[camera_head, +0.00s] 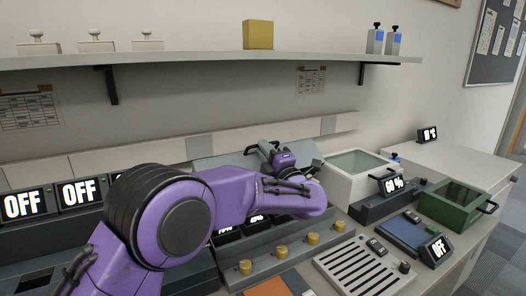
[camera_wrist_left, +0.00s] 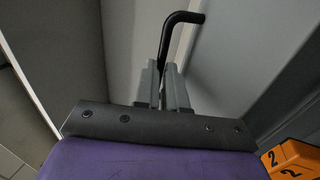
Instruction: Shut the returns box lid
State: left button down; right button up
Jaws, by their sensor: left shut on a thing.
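My left gripper (camera_head: 264,150) is at the back of the counter, partly hidden by its own purple arm. A grey raised panel (camera_head: 305,151), which looks like the returns box lid, stands tilted behind it. In the left wrist view the gripper's fingers (camera_wrist_left: 164,85) are shut on a black bar handle (camera_wrist_left: 182,18) beside a pale panel face. The box under the lid is mostly hidden by my arm. My right gripper is not in view.
A white open-topped bin (camera_head: 335,186) stands just right of the gripper, with a green box (camera_head: 440,210) further right. Displays and a row of yellow knobs (camera_head: 312,239) lie in front. A shelf (camera_head: 200,57) runs above. An orange numbered block (camera_wrist_left: 293,160) shows in the wrist view.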

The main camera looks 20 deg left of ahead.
pick_arm(q)
jog(key=shift+f, duration=0.25)
jog(key=c, duration=1.2)
grip_release()
jog(key=shift+a, duration=0.1)
jog(key=b+v, duration=0.1)
jog(key=v, duration=0.9)
jog(key=shift+s+d+b, duration=0.15)
jog(key=shift+d+b, duration=0.1)
jog(key=shift+b, duration=0.15)
